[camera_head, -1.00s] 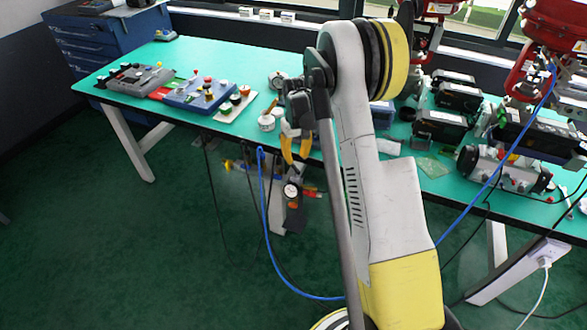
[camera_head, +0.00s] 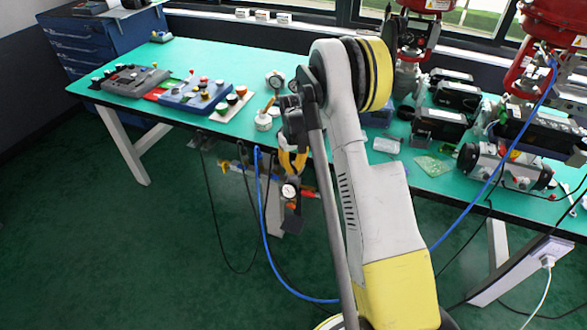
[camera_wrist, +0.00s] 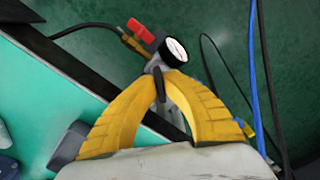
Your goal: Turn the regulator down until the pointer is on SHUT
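The regulator's round white gauge (camera_head: 289,192) hangs below the front edge of the table in the head view, with a dark body beneath it. In the wrist view the gauge (camera_wrist: 172,52) shows a white dial in a black rim; its markings are too small to read. My gripper (camera_head: 291,174) points down just above the gauge. In the wrist view the yellow fingertips of my gripper (camera_wrist: 161,76) are close together beside the gauge, with a slim dark part between them. The regulator's knob is not clearly seen, and I cannot tell whether the fingers press on it.
A red-handled fitting (camera_wrist: 140,30) lies beside the gauge. A blue hose (camera_head: 258,215) hangs close by, along with dark cables. The green table (camera_head: 225,62) holds control boxes at left and valve equipment at right.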

